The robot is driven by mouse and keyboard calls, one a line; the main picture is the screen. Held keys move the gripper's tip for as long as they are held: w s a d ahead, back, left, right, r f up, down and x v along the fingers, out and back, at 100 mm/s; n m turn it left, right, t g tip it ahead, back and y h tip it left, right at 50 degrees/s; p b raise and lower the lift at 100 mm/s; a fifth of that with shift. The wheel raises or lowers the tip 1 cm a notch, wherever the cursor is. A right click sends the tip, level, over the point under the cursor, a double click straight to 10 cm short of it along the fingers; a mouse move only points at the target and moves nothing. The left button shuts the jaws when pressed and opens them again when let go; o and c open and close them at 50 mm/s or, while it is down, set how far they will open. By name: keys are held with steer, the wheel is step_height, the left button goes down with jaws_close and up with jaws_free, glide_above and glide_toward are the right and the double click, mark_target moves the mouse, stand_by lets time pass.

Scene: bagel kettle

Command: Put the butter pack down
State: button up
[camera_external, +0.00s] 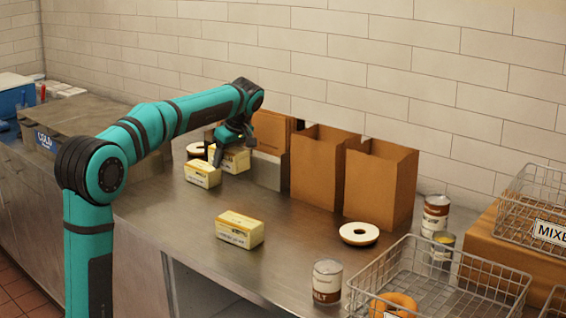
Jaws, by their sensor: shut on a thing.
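My gripper (226,150) is at the far end of the outstretched arm, low over the back of the steel counter. It is shut on a yellow-and-white butter pack (236,160), partly covered by the fingers. I cannot tell whether this pack touches the counter. A second butter pack (203,174) lies on the counter just left and in front of the held one. A third butter pack (240,229) lies alone nearer the counter's front edge.
Brown paper bags (318,166) stand along the wall to the right of my gripper. Cans (327,282) and wire baskets (480,275) fill the right. The counter's middle (285,215) has free room.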

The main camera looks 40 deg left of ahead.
steer(key=w+d, duration=0.2)
steer(key=w, duration=0.1)
glide_toward(239, 197)
steer(key=shift+x, duration=3.15)
steer(key=shift+w+a, duration=0.1)
steer(key=o, duration=1.3)
steer(key=shift+f, duration=0.1)
steer(key=shift+v, duration=6.1)
